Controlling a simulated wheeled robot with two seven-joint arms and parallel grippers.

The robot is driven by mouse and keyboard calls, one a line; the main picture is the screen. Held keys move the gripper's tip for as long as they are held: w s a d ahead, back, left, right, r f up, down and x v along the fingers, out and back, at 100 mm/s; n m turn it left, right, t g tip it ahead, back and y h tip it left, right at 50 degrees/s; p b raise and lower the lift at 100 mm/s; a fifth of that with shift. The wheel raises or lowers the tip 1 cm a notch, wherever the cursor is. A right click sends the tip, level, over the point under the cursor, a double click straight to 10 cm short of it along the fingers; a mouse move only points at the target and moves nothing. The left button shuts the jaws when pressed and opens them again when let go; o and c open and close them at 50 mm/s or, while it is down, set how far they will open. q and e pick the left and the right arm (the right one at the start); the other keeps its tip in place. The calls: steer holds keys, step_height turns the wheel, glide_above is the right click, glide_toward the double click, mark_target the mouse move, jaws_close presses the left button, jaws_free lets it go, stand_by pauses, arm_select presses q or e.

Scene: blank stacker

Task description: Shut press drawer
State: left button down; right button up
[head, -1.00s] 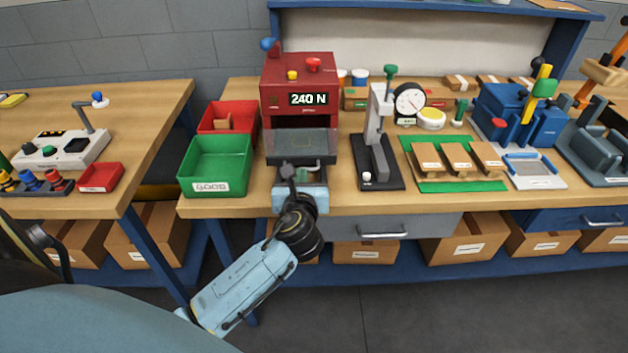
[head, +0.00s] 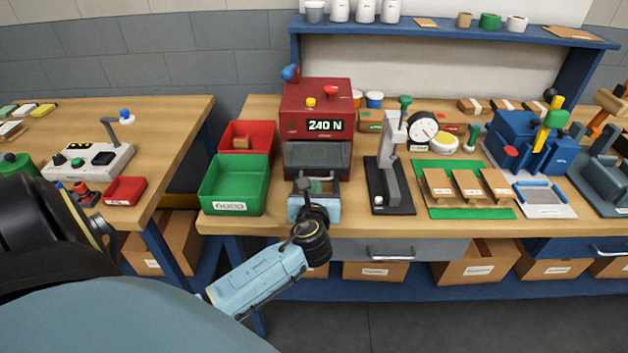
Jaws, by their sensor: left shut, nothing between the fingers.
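The press (head: 318,104) is a red box on the bench with a "240 N" display. Its grey drawer (head: 318,156) is low at the front, under the display. Whether the drawer is fully in cannot be told, as my gripper covers part of its lower front. My left gripper (head: 303,180) is shut and empty, with its fingers up against or just in front of the drawer's lower edge. Contact is not clear. My right gripper is not in view.
A green bin (head: 234,185) and a red bin (head: 240,136) stand close left of the press. A dial gauge stand (head: 389,175) is close on its right. Farther right are a green mat (head: 436,212) with brown blocks and a blue vise-like fixture (head: 520,140).

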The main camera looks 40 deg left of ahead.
arm_select(q)
steer(key=p+v, duration=0.1)
steer(key=v, duration=1.1)
